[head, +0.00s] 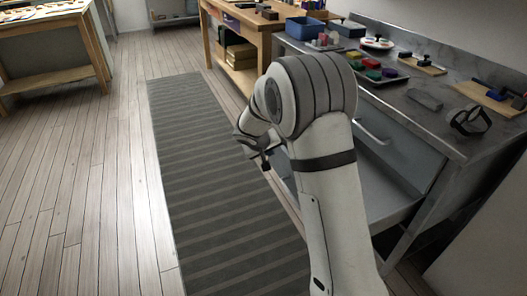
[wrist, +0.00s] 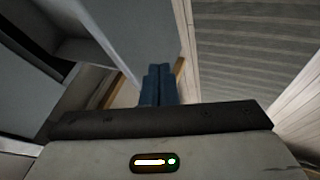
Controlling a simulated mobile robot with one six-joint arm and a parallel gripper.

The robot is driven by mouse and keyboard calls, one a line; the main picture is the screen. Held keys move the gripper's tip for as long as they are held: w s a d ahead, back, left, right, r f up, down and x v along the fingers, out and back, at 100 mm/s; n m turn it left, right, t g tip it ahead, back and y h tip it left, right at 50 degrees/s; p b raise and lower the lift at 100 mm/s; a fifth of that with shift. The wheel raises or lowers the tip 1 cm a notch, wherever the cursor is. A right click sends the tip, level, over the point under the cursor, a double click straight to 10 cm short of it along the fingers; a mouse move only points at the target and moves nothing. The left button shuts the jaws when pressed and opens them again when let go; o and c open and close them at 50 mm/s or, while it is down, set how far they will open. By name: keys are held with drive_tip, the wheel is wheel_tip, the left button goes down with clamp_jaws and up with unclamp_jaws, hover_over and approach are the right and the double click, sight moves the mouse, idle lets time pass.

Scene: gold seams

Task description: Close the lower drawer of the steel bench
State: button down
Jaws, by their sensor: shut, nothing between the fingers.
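The steel bench (head: 415,135) stands at the right in the head view, partly hidden by my arm. Its upper drawer front has a bar handle (head: 372,133) and looks shut. Below it, a grey surface (head: 385,190) shows beside my arm; I cannot tell whether it is the lower drawer or a shelf. My gripper (head: 265,164) is low in front of the bench, over the floor side, mostly behind my arm. In the wrist view its blue fingers (wrist: 158,84) are together and empty. A flat grey panel (wrist: 135,35) lies close to the fingertips; contact cannot be told.
A striped grey mat (head: 205,180) runs along the wooden floor left of the bench, with free room. A wooden bench (head: 245,42) stands further back. The steel top holds a blue bin (head: 305,28), coloured blocks and a black-framed item (head: 468,120).

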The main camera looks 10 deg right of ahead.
drive_tip(key=shift+w+d+r, duration=0.1)
drive_tip(key=shift+w+d, duration=0.1)
drive_tip(key=shift+d, duration=0.5)
drive_tip(key=shift+w+d+r, duration=0.1)
drive_tip(key=shift+w+d, duration=0.05)
drive_tip(key=shift+d, duration=0.55)
